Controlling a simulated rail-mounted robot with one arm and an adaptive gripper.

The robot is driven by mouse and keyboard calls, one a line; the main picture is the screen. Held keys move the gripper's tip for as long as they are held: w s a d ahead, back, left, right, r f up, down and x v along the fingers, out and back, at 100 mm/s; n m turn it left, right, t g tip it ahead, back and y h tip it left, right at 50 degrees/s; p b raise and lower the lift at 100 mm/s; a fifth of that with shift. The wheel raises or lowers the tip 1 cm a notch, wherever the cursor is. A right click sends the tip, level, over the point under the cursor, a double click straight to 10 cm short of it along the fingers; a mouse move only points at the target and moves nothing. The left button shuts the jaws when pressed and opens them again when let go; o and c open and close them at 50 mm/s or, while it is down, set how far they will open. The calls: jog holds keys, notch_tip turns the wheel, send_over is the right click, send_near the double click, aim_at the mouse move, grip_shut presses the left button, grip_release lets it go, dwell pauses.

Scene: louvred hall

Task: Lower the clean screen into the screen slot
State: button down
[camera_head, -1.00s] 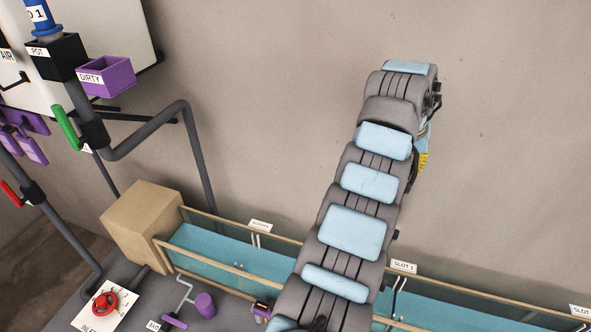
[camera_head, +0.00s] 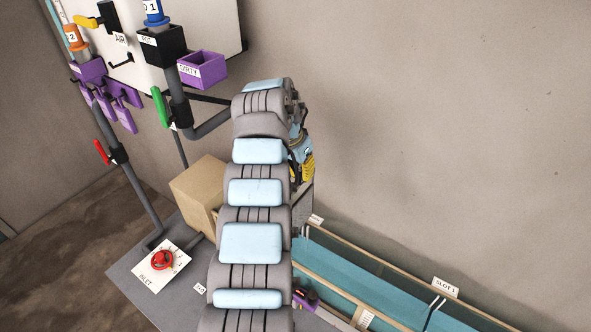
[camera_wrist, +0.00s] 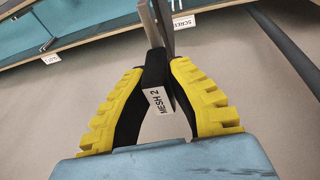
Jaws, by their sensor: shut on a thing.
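The clean screen shows in the wrist view as a thin grey plate seen nearly edge-on (camera_wrist: 166,22), with a black handle (camera_wrist: 154,72) labelled MESH 2. My gripper (camera_wrist: 158,68) is shut on this handle between its yellow fingers. In the head view my gripper (camera_head: 306,168) is partly behind my arm, with the screen (camera_head: 302,207) hanging below it near the left end of the long trough. A label beginning SCREE (camera_wrist: 188,29) sits on the trough rail beside the plate. The slot opening is hidden, and I cannot tell whether the plate's lower edge is inside it.
The teal-lined trough (camera_head: 350,268) runs along the wall, with a SLOT 1 label (camera_head: 446,287) further right. A tan block (camera_head: 197,193) stands at its left end. Pipes, a green lever (camera_head: 159,107) and a purple DIRTY box (camera_head: 202,69) are to the left. The wall side is clear.

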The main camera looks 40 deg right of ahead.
aim_at(295, 187)
jog(key=shift+w+a+f+b, duration=0.15)
jog(key=shift+a+f+b, duration=0.1)
jog(key=shift+f, duration=0.6)
jog(key=shift+w+a+f+b, duration=0.15)
jog(key=shift+f+b, duration=0.15)
jog(key=shift+f, duration=0.6)
jog(key=shift+w+a+f+b, duration=0.15)
jog(key=shift+a+f+b, duration=0.1)
jog(key=shift+f, duration=0.7)
jog(key=shift+f+b, duration=0.25)
jog(key=shift+b, duration=0.55)
jog(key=shift+r, duration=0.25)
jog(key=shift+f+b, duration=0.15)
jog(key=shift+b, duration=0.15)
